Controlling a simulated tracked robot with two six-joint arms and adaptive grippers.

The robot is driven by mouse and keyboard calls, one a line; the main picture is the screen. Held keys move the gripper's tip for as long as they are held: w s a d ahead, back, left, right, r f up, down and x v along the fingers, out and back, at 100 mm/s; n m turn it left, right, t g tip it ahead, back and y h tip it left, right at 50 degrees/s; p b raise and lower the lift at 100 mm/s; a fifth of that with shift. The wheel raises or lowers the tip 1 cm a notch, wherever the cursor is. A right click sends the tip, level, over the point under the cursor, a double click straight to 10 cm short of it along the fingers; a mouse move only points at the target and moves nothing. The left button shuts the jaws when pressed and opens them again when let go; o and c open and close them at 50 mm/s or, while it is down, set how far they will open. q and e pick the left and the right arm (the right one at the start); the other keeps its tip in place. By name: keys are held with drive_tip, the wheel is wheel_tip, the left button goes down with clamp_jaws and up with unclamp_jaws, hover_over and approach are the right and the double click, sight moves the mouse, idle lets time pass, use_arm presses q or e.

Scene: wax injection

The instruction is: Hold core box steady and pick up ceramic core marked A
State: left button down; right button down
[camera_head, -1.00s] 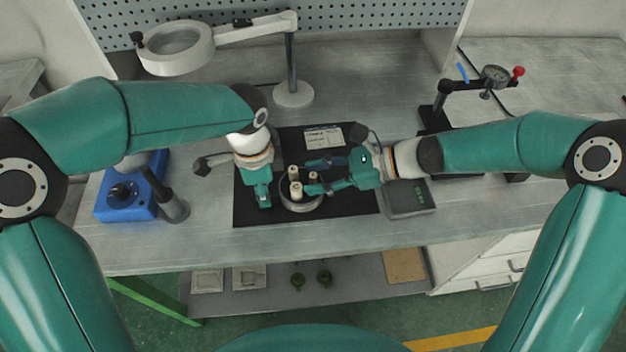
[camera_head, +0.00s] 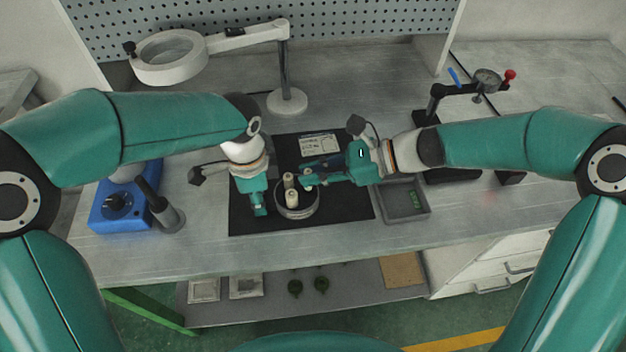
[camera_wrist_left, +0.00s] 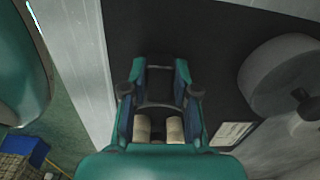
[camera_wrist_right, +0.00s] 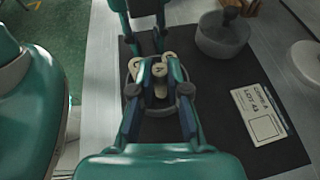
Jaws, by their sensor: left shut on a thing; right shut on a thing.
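The core box, a round grey container (camera_head: 297,213), stands on the black mat with pale cylindrical cores upright in it. My right gripper (camera_head: 309,177) reaches in from the right, shut on a core over the box. In the right wrist view that core (camera_wrist_right: 159,69) shows between the fingers beside others. I cannot read its marking.
The mat (camera_head: 345,205) carries a printed card (camera_wrist_right: 258,113) reading core A behind the box.

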wheel_tip(320, 180, up, 7)
drive_tip(key=shift+f, duration=0.15)
use_arm(q)
drive_tip(key=c, duration=0.8)
unclamp_jaws()
wheel_tip(320, 180, up, 12)
